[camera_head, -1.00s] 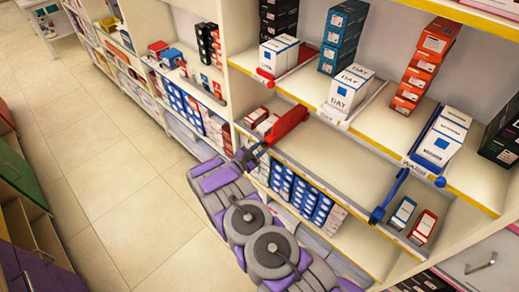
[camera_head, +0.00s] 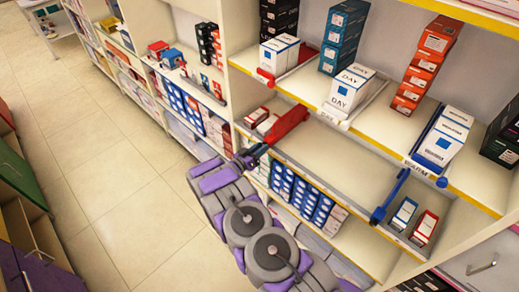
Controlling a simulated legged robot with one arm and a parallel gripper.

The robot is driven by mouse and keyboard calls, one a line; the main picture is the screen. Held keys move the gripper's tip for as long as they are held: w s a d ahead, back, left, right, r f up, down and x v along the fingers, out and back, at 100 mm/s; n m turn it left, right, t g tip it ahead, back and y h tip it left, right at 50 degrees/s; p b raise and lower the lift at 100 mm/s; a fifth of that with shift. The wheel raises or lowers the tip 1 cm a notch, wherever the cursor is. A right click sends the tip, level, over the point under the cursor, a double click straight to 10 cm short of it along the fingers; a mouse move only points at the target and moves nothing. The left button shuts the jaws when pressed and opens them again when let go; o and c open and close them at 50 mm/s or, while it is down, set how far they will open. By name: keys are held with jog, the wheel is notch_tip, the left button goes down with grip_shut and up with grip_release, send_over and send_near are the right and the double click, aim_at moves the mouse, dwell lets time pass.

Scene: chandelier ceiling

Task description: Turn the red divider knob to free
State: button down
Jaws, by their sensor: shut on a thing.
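The red divider (camera_head: 289,125) stands on the middle shelf, towards its left end, with small red-and-white boxes (camera_head: 266,122) just left of it. My gripper (camera_head: 259,151) is at the front lower end of this divider, at the shelf's front edge. It is shut on the divider's knob, which is mostly hidden by the dark fingers. My grey and purple arm reaches up to it from the bottom of the view. The knob's turn angle cannot be made out.
A blue divider (camera_head: 391,196) stands farther right on the same shelf, beside small boxes (camera_head: 424,227). The shelf (camera_head: 335,158) between the dividers is bare. The upper shelf holds several stacked boxes (camera_head: 348,88). The floor (camera_head: 95,170) at left is clear.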

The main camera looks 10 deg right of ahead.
jog(key=shift+n, duration=0.3)
jog(key=c, duration=0.9)
grip_release()
jog(key=shift+a, duration=0.1)
jog(key=p+v, duration=0.2)
jog(key=v, duration=1.5)
jog(key=shift+s+a, duration=0.1)
